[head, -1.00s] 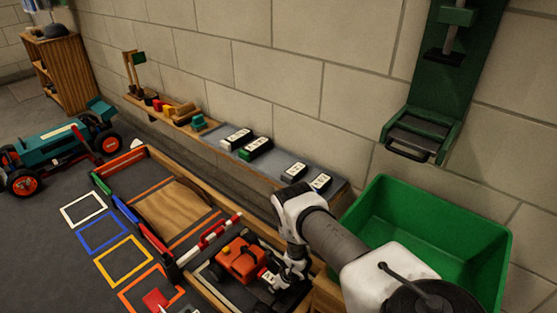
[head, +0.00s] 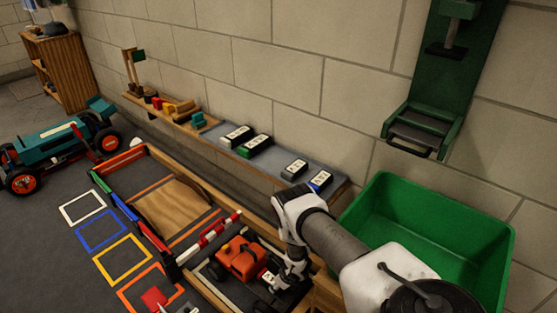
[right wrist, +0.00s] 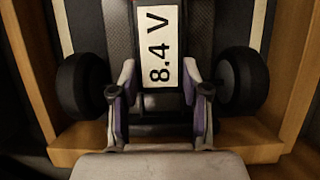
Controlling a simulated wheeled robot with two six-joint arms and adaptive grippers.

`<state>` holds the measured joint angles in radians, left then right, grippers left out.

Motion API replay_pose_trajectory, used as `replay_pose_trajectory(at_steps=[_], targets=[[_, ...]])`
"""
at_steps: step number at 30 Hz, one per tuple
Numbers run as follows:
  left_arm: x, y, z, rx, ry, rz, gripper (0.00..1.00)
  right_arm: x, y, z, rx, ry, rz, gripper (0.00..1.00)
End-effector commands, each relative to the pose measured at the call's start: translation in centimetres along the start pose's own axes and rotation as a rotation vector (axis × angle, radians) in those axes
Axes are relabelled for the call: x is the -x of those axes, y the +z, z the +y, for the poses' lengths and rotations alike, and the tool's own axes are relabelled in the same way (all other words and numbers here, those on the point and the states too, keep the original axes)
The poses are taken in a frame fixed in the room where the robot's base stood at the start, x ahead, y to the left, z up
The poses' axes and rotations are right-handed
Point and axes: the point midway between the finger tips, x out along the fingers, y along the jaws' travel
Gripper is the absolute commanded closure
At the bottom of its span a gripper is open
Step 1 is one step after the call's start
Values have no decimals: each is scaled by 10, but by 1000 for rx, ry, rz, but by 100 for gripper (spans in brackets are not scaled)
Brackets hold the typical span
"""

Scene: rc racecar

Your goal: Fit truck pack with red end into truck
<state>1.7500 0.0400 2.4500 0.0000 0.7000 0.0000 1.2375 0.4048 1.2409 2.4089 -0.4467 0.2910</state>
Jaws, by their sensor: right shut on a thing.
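The orange truck (head: 243,258) sits in a wooden-edged bay at the bottom middle of the head view. Its two black rear wheels (right wrist: 85,85) show on either side in the right wrist view. A dark pack with a white "8.4 V" label (right wrist: 159,55) lies lengthwise between those wheels, over the truck's rear. My right gripper (right wrist: 160,105) is shut on the near end of this pack, one finger on each side. In the head view my right gripper (head: 287,278) is low at the truck's rear. The pack's end colour and its seating are hidden.
Several other packs (head: 259,147) lie on the grey wall shelf. A green bin (head: 430,225) stands at the right. A red-and-white barrier (head: 212,235) stands beside the truck. A teal car (head: 60,148) is at the far left. Wooden walls border the bay closely.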

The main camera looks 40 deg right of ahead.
Motion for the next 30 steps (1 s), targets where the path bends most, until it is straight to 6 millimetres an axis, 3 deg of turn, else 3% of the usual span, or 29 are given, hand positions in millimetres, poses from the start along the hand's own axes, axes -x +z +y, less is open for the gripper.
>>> replay_pose_trajectory(at_steps=[8, 9, 11, 23, 26, 30], targets=[[-7, 0, 0, 0, 0, 0, 24, -8, -3, 0, 0, 0, -1, 100], [-6, 0, 0, 0, 0, 0, 24, -6, -2, 0, 0, 0, -1, 43], [-6, 0, 0, 0, 0, 0, 24, -6, -2, 0, 0, 0, -1, 25], [-6, 0, 0, 0, 0, 0, 24, 0, -3, -1, -1, 0, 1, 25], [-6, 0, 0, 0, 0, 0, 24, 16, -2, -1, -3, 0, 0, 25], [-6, 0, 0, 0, 0, 0, 24, 52, -1, -1, -7, 0, -1, 25]])
